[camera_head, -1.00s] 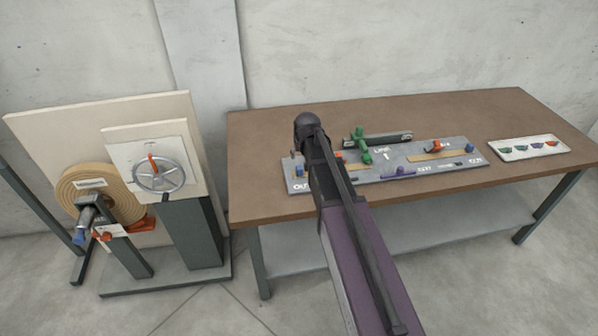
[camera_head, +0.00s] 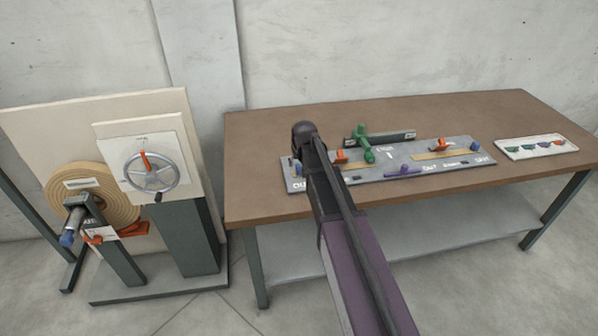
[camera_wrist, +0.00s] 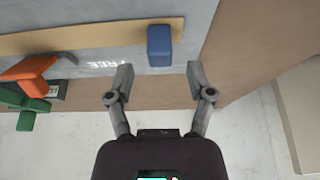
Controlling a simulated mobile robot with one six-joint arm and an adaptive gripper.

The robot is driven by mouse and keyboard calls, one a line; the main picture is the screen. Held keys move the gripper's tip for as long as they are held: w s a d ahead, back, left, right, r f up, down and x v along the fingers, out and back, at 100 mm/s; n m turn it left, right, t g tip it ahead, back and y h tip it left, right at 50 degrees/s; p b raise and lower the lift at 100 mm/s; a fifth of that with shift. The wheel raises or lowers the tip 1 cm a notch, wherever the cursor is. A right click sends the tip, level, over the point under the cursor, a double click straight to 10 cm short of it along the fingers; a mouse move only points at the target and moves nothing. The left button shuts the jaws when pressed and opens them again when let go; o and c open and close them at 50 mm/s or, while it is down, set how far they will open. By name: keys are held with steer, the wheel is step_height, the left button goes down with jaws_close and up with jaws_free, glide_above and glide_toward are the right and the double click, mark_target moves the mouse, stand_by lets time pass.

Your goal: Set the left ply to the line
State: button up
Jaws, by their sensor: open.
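The grey board (camera_head: 390,176) on the bench is marked LINE near its middle. The left tan ply (camera_wrist: 95,36) lies along the board in the wrist view, with a blue block (camera_wrist: 159,45) at its right end and an orange piece (camera_wrist: 28,73) farther left. In the head view, my arm hides most of this ply; the left orange piece (camera_head: 340,156) shows beside it. The right tan ply (camera_head: 432,155) has its own orange piece (camera_head: 437,146). My gripper (camera_wrist: 158,82) is open and empty, its fingertips just short of the blue block, which lines up with the gap.
A white card (camera_head: 536,147) lies at the bench's right. A winder with a tan roll (camera_head: 122,200) and a handwheel (camera_head: 150,172) stands left. The bench's back is clear.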

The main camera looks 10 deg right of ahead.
mark_target(299, 166)
steer(key=shift+b+x, duration=1.25)
steer(key=shift+x, duration=0.35)
jaws_close()
